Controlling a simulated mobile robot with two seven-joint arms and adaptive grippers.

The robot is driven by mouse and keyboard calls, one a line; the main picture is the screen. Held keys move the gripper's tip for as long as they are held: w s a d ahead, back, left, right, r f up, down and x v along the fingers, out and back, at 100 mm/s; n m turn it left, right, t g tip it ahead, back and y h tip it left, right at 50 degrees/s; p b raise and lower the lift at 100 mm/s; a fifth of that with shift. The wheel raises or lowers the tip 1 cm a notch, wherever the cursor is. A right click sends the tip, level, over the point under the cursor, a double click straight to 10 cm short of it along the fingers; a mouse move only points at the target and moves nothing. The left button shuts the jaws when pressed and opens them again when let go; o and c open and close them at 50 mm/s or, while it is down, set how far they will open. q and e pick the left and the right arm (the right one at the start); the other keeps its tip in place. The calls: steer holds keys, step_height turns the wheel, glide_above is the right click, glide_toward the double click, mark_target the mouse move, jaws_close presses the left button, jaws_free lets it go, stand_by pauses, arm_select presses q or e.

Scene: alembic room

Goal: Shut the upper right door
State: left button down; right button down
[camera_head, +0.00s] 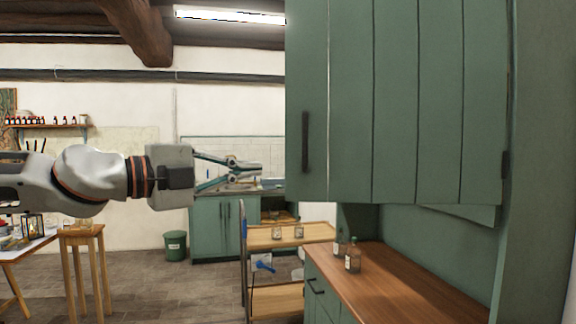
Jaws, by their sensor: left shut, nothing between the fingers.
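The upper right door (420,100) is a large green plank door filling the right of the head view. Its dark vertical handle (305,142) is near its left edge, and a dark hinge shows at its right edge. The door appears to stand open, at an angle to the cabinet, part of which shows below its lower right corner. The cabinet's inside is hidden behind the door. My left gripper (258,169) reaches in from the left, its fingers shut and empty, pointing right. In the picture it is left of the door's handle edge, apparently not touching it. My right gripper is not in view.
Below the door is a wooden counter (400,290) with small bottles (353,259) near its back left end. A wooden-shelved trolley (290,238) stands beyond the counter. A stool (82,234) and a table are at the left. Floor between stool and trolley is mostly clear.

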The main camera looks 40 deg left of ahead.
mark_target(286, 165)
arm_select(q)
steer(key=w+p, duration=0.1)
steer(key=w, duration=1)
steer(key=shift+w+d, duration=0.15)
steer(key=shift+w, duration=0.15)
